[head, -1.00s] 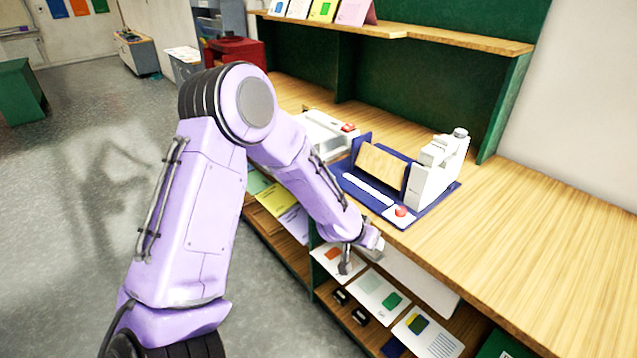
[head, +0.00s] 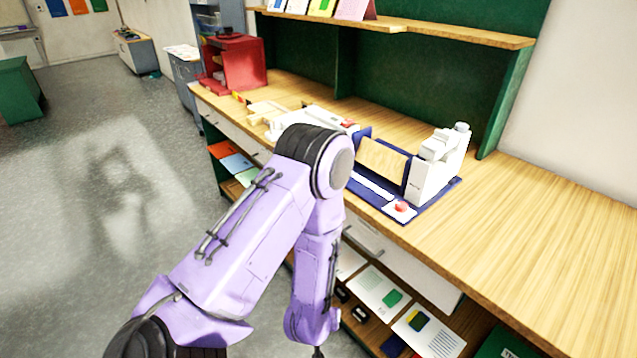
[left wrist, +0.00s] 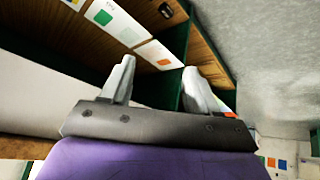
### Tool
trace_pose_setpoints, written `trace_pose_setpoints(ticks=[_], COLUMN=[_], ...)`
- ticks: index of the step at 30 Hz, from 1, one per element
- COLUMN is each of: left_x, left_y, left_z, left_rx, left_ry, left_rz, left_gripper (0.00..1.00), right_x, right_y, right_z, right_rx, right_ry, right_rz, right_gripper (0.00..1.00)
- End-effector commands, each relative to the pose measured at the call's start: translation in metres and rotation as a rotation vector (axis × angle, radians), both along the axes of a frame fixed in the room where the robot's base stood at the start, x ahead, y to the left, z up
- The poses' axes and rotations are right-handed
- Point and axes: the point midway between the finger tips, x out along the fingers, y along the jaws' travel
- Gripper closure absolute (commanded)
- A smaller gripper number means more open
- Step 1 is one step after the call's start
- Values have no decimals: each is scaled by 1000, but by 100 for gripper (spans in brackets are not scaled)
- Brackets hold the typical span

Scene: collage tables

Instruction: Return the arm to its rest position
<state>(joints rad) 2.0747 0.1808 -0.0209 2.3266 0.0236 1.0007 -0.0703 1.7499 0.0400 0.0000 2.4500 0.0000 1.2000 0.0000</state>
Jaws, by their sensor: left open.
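My left arm (head: 240,255) is lilac and comes in from the bottom left of the head view. Its elbow is bent in front of the desk and the forearm hangs down. My left gripper is almost wholly out of the head view at the bottom edge. In the left wrist view my left gripper (left wrist: 158,82) is open, its two pale fingers apart with nothing between them. Shelves with cards lie beyond the fingers. My right gripper is in neither view.
The wooden desk (head: 520,235) holds a blue-based device (head: 428,205) with a red button (head: 402,206) and a red box (head: 243,62). Below it are a drawer (head: 415,275) and shelves with cards (head: 428,333). Open grey floor (head: 90,250) lies to the left.

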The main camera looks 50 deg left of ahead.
Motion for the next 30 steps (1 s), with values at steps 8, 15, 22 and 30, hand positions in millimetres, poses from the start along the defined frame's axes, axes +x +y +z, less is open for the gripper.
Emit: trace_pose_setpoints(ticks=[8, 15, 22, 30], left_x=[-21, -20, -106, -158], left_y=[-1, -1, -8, -12], left_z=[-10, -9, -45, -64], left_rx=[5, 6, 33, 42], left_ry=[17, 15, 142, 263], left_rz=[19, 21, 24, -10], left_gripper=[40, 40, 40, 40], right_x=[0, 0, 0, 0], right_y=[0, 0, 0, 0], right_z=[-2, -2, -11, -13], right_rx=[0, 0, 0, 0], right_ry=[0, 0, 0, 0], right_rz=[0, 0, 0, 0], right_gripper=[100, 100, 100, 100])
